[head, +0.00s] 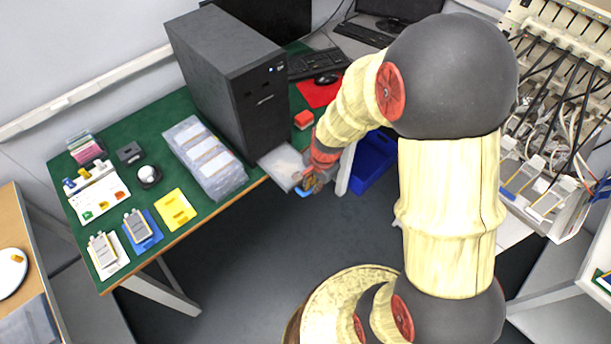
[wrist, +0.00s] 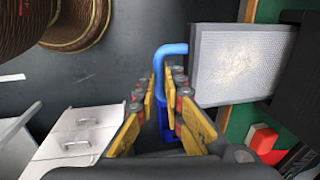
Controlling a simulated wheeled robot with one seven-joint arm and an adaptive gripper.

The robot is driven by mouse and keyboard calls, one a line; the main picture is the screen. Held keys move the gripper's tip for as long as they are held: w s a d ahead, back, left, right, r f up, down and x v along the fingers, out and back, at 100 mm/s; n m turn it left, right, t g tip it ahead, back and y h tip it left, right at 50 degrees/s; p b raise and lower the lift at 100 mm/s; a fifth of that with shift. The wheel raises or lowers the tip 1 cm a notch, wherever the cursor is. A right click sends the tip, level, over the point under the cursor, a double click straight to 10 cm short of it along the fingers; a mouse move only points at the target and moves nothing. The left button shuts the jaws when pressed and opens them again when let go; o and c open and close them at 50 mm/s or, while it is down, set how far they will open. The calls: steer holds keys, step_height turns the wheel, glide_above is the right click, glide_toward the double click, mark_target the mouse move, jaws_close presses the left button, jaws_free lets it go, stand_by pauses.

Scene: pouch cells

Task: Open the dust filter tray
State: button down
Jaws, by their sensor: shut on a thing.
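The dust filter tray (head: 282,164) is a flat, pale mesh panel. It sticks out from the base of the black computer tower (head: 232,90), past the front edge of the green desk. In the wrist view, the tray (wrist: 238,62) lies to the right, with its mesh face showing. My gripper (head: 309,183) is at the outer end of the tray. In the wrist view, my gripper (wrist: 165,85) has its yellow fingers shut on the tray's blue handle (wrist: 171,49). Part of the handle is hidden between the fingers.
A clear plastic box (head: 205,158) stands left of the tower. Pouch cells on coloured mats lie at the desk's left. A red block (head: 304,119) and a mouse (head: 326,79) are to the right. A blue bin (head: 373,163) is behind my arm. The floor in front is clear.

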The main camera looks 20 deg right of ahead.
steer(key=shift+s, duration=0.1)
steer(key=c, duration=1.9)
jaws_free()
step_height(320, 180, up, 12)
steer(key=s, duration=0.2)
steer(key=shift+d, duration=0.35)
steer(key=shift+f, duration=0.1)
